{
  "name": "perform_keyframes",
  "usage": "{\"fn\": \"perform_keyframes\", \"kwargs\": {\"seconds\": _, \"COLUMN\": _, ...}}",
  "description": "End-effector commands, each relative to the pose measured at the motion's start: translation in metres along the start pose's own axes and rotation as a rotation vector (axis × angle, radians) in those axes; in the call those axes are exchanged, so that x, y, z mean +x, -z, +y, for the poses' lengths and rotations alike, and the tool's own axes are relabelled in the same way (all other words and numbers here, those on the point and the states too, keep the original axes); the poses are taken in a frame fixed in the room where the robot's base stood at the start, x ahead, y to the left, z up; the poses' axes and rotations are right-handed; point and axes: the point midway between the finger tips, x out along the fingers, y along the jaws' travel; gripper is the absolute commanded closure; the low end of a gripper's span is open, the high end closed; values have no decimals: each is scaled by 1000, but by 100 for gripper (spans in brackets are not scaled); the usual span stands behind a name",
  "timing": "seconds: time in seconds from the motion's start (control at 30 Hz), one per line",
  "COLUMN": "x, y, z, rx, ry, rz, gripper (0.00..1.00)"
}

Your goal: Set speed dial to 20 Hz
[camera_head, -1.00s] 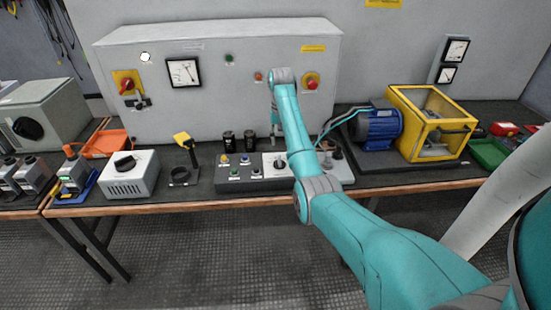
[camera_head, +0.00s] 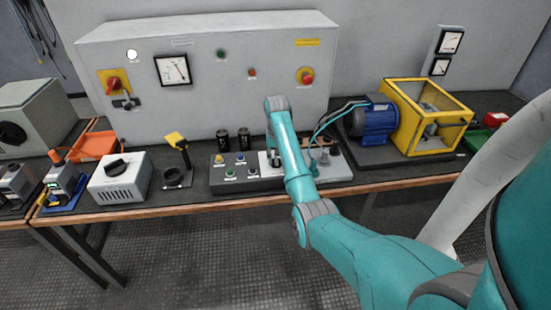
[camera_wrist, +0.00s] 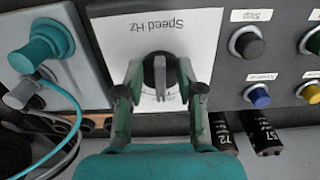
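The speed dial (camera_wrist: 160,78) is a dark round knob with a grey pointer bar. It sits on a white plate (camera_wrist: 205,35) marked "Speed Hz", which appears upside down in the wrist view. The scale numbers are too hidden to read. My gripper (camera_wrist: 160,70) is open, with one green finger on each side of the dial. I cannot tell if the fingers touch it. In the head view the white plate (camera_head: 264,168) is on the grey control box, and my arm and gripper hide most of the dial.
Push buttons, including a black one (camera_wrist: 248,42) and a blue one (camera_wrist: 257,96), sit beside the plate. A teal plug with a cable (camera_wrist: 42,45) is on the other side. Two black capacitors (camera_wrist: 262,132) stand behind the box. A blue motor (camera_head: 376,124) stands to the right.

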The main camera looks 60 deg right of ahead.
Motion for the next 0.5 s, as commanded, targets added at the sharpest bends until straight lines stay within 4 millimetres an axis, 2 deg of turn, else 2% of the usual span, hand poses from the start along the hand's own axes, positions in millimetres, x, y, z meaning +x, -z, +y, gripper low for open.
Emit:
{"fn": "perform_keyframes", "kwargs": {"seconds": 0.1, "x": 0, "y": 0, "z": 0, "rx": 0, "ry": 0, "rz": 0, "gripper": 62}}
{"fn": "perform_keyframes", "kwargs": {"seconds": 0.2, "x": 0, "y": 0, "z": 0, "rx": 0, "ry": 0, "rz": 0, "gripper": 88}}
{"fn": "perform_keyframes", "kwargs": {"seconds": 0.27, "x": 0, "y": 0, "z": 0, "rx": 0, "ry": 0, "rz": 0, "gripper": 100}}
{"fn": "perform_keyframes", "kwargs": {"seconds": 0.5, "x": 0, "y": 0, "z": 0, "rx": -12, "ry": 0, "rz": -1, "gripper": 100}}
